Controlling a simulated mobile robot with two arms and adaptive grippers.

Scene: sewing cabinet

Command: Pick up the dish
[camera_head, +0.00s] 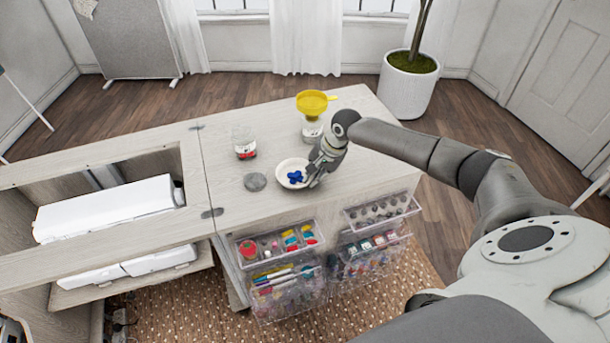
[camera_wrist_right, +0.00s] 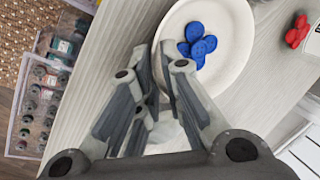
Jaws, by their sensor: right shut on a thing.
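The white dish (camera_head: 283,165) stands on the cabinet top, with several blue buttons (camera_head: 295,176) in it. In the right wrist view the dish (camera_wrist_right: 235,40) fills the upper middle, and the blue buttons (camera_wrist_right: 198,44) lie inside it. My right gripper (camera_head: 314,178) is at the dish's right side in the head view. In the right wrist view its fingers (camera_wrist_right: 165,58) are shut on the dish's near rim. Whether the dish touches the table is hard to tell. My left gripper is not in view.
A glass jar with red contents (camera_head: 245,150) and a grey round lid (camera_head: 255,182) stand left of the dish. Clear drawers with sewing supplies (camera_head: 280,243) hang at the cabinet front. The table's back middle is clear.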

